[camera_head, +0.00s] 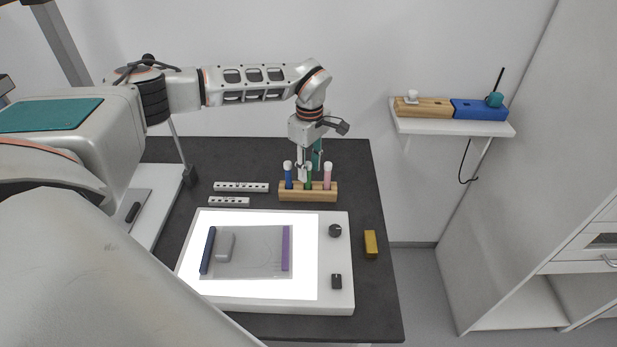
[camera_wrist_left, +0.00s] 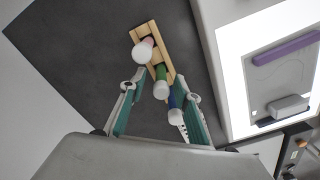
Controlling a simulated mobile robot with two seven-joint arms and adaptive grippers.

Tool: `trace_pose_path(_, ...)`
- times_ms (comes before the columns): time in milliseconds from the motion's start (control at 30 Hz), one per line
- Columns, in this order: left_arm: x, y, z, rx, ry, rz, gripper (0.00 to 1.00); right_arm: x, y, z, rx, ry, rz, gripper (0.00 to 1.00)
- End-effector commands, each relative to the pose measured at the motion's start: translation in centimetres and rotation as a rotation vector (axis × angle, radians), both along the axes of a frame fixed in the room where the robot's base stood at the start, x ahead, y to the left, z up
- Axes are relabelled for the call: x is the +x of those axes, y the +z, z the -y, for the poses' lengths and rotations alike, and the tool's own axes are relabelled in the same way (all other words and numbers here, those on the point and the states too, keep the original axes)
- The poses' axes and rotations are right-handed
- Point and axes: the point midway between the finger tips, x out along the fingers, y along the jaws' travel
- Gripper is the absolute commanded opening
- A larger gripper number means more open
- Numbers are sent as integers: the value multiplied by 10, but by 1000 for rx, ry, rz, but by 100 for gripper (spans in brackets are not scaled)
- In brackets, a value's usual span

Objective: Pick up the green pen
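The green pen (camera_head: 309,183) stands upright in a wooden rack (camera_head: 310,196), between a blue pen (camera_head: 289,180) on the left and a pink pen (camera_head: 327,178) on the right. All three have white tops. My left gripper (camera_head: 310,168) points down just above the rack. In the left wrist view the gripper (camera_wrist_left: 160,80) is open, and the green pen (camera_wrist_left: 162,74) with its white top lies between the two fingers in the picture. Contact with the pen cannot be told. The blue pen's top is close to one finger. My right gripper is not in view.
A white light pad (camera_head: 342,260) with a sheet, a grey block and blue and purple bars lies in front of the rack. Two pale perforated bars (camera_head: 241,187) lie left of it. A yellow block (camera_head: 370,244) sits at the right. A wall shelf (camera_head: 452,127) is farther right.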

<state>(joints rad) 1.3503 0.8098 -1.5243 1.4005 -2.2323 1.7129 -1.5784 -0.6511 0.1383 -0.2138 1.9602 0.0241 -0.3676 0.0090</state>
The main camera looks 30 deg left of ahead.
Motion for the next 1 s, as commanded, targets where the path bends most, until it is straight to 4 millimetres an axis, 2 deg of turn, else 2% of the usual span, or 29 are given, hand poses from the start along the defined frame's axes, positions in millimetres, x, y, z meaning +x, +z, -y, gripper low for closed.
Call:
trace_pose_path(200, -4, -32, -3, -2, 1, -3, 32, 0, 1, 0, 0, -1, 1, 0)
trace_pose_path(300, -3, -42, -3, -1, 2, -1, 32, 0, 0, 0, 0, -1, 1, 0)
trace_pose_path(600, -3, -47, -3, -2, 2, 1, 32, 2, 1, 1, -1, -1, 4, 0)
trace_pose_path(633, -3, -47, -3, -2, 2, 1, 27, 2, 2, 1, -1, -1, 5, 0)
trace_pose_path(733, -3, -46, -3, -2, 2, 1, 1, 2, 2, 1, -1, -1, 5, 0)
trace_pose_path(1000, -3, -46, -3, -2, 2, 1, 0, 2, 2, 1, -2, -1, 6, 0)
